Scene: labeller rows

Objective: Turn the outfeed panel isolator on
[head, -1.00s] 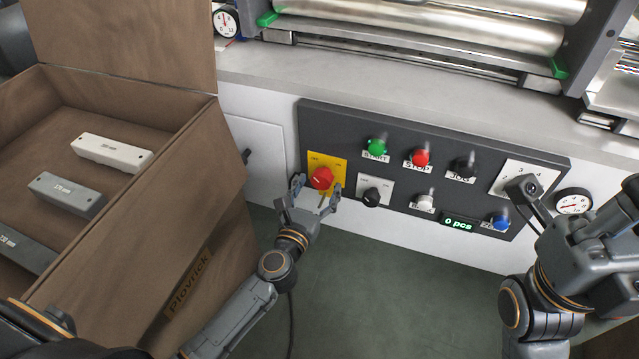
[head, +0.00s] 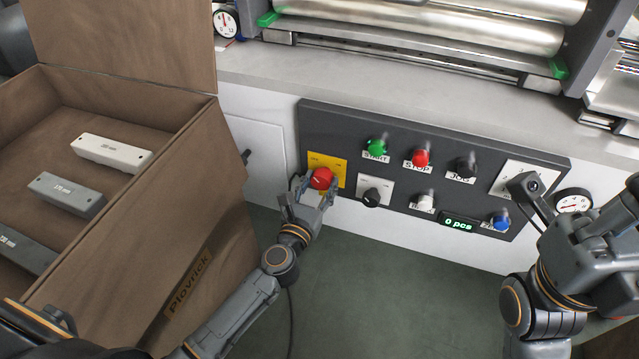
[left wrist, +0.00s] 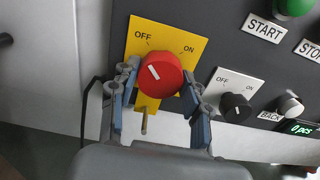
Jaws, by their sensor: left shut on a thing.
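The isolator is a red rotary knob (head: 321,178) on a yellow plate (head: 341,165) at the left end of the dark control panel. In the left wrist view the red knob (left wrist: 160,74) has a white mark tilted up and left, towards OFF; ON is at the upper right of the yellow plate (left wrist: 185,40). My left gripper (head: 314,186) is shut on the knob, one finger at each side, as the left wrist view (left wrist: 158,88) also shows. My right arm is at the right, away from the panel's left end; its fingertips are not clear.
A black OFF/ON selector (head: 371,198) sits just right of the isolator. Green (head: 376,147), red (head: 420,158) and other buttons fill the panel (head: 330,120). A brown open box (head: 215,150) with grey and white blocks stands close on the left. Metal rollers lie above.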

